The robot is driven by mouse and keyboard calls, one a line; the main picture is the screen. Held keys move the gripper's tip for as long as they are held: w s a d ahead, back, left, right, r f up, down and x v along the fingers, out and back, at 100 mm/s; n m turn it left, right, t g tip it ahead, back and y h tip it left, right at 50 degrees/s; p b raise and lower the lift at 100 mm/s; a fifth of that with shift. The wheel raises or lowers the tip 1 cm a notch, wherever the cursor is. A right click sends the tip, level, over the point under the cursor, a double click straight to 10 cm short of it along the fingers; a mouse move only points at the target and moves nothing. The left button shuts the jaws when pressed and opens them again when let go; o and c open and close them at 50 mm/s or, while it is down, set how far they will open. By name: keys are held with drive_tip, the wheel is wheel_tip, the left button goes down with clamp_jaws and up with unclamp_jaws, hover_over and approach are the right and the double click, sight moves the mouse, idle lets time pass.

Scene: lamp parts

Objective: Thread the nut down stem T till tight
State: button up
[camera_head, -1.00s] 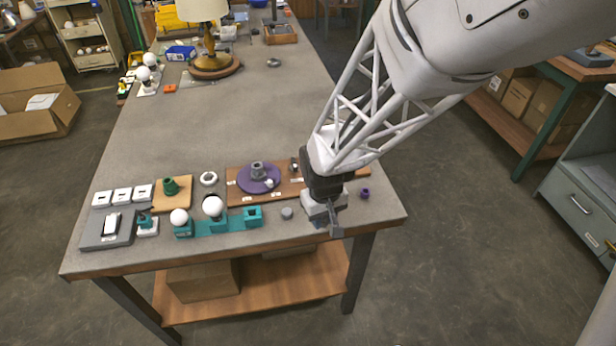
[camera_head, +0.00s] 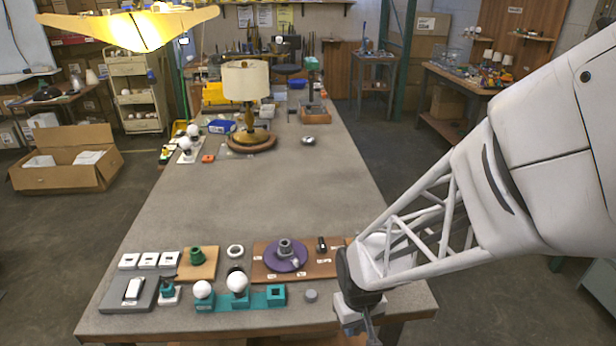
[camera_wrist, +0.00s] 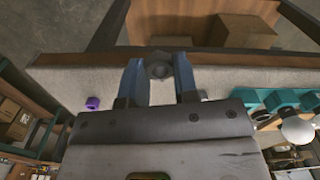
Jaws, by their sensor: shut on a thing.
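My gripper (camera_head: 369,332) is low at the table's front right edge. In the wrist view its two fingers (camera_wrist: 158,80) are shut on a small dark grey round piece (camera_wrist: 158,66), which looks like the nut. In the head view the gripper body hides this piece. A wooden board (camera_head: 266,271) lies to the left and behind the gripper. It carries a purple disc (camera_head: 272,262) with a grey stem (camera_head: 285,247) upright on it, and a short dark post (camera_head: 321,244). The small labels are unreadable, so I cannot tell which is stem T. The held piece is apart from both.
A grey round piece (camera_head: 311,296) lies just left of the gripper. A teal holder (camera_head: 258,299) with white bulbs stands further left. A purple piece (camera_wrist: 92,102) lies near the gripper in the wrist view. A lamp (camera_head: 246,85) stands far back; the table's middle (camera_head: 260,200) is mostly clear.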

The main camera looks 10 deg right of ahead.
idle(0.3)
wheel_tip(320, 180, up, 8)
drive_tip(key=n, duration=0.4)
hover_over(358, 234)
drive_tip(key=shift+w, duration=0.15)
drive_tip(key=shift+f, duration=0.1)
drive_tip(key=shift+f, duration=2.35)
drive_tip(key=shift+f, duration=0.15)
drive_tip(key=shift+f, duration=1.7)
drive_tip(key=shift+f, duration=0.1)
